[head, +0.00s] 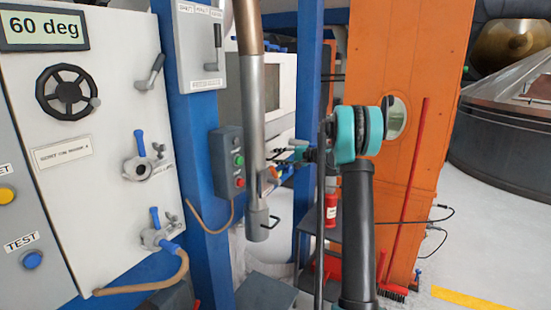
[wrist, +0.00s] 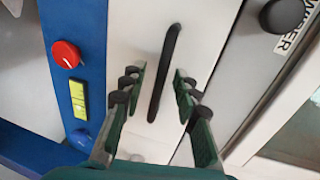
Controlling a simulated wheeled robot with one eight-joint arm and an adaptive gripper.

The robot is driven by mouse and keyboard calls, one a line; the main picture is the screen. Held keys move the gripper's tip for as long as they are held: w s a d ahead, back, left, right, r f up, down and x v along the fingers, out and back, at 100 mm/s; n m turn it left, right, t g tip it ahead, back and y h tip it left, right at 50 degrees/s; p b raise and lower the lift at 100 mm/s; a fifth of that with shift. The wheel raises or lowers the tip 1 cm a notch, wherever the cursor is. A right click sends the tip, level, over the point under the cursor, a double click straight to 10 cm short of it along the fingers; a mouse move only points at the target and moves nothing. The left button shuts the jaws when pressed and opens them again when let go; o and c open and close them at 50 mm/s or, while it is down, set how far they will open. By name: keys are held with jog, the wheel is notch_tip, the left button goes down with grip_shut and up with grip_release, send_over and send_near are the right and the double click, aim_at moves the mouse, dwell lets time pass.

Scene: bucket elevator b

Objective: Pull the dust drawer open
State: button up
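In the wrist view a long black handle (wrist: 165,72) runs up a pale panel (wrist: 137,40). No label in view names it as the dust drawer, so I cannot tell whether it is. My gripper (wrist: 157,82) is open, with one green-padded finger on each side of the handle. A gap shows on both sides, so it does not appear gripped. In the head view my gripper (head: 287,155) is small and points left, beside the grey pipe. The handle cannot be made out there.
In the wrist view a blue post (wrist: 78,50) with a red knob (wrist: 66,54) stands left of the panel. A black knob (wrist: 284,14) is at upper right. In the head view a grey vertical pipe (head: 254,120) and a button box (head: 230,160) stand left of my arm, an orange cabinet (head: 400,60) behind it.

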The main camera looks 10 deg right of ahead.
jog(key=shift+w+a+f, duration=0.1)
jog(key=shift+w+a, duration=0.2)
jog(key=shift+a, duration=0.15)
grip_shut()
dwell(0.3)
